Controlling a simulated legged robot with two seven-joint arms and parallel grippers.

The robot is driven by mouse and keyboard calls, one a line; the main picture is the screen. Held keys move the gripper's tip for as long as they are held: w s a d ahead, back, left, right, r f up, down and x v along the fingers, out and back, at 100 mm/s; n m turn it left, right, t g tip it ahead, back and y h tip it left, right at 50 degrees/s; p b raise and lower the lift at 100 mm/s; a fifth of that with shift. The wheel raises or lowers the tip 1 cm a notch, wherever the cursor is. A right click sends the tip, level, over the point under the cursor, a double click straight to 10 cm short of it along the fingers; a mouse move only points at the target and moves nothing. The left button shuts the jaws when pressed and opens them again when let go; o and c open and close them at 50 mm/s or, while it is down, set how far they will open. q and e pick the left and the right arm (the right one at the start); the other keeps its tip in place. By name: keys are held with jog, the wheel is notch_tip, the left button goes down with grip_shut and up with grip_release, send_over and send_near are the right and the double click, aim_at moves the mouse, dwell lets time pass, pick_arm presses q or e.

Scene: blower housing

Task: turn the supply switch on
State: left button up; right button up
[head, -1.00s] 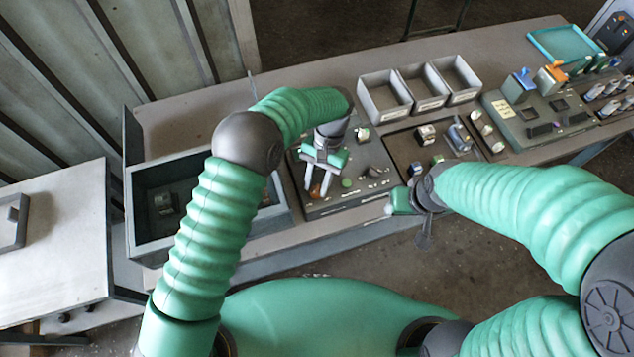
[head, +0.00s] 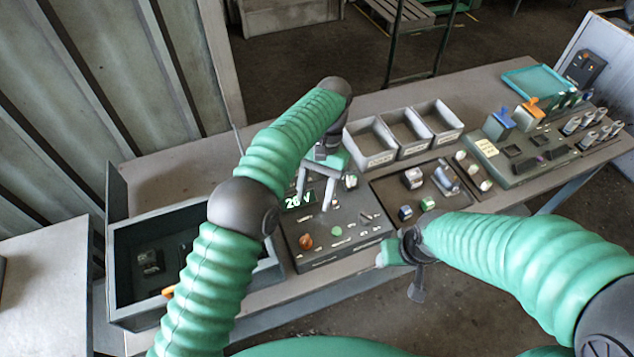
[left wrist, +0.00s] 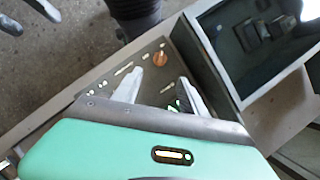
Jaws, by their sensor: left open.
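The dark control panel (head: 345,243) lies on the bench below my left arm. It has a lit green readout (head: 299,200) that seems to read 28 V, an orange knob (head: 306,242), a green button (head: 337,231) and small pale markings or controls. I cannot single out the supply switch or its position. My left gripper (head: 314,197) is open over the panel's back part, its fingers apart with nothing between them. In the left wrist view its fingers (left wrist: 170,72) point over the panel, near the orange knob (left wrist: 160,58). My right gripper (head: 393,253) is by the bench's front edge, its fingers unclear.
An open grey bin (head: 120,275) stands left of the panel, with dark parts inside. Three grey trays (head: 370,161) stand behind. A board with loose parts (head: 390,192) and a second panel (head: 487,148) lie right. My right arm crosses the front edge.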

pick_arm(q)
jog(key=shift+p+v, duration=1.3)
jog(key=shift+v, duration=1)
jog(key=shift+f, duration=0.1)
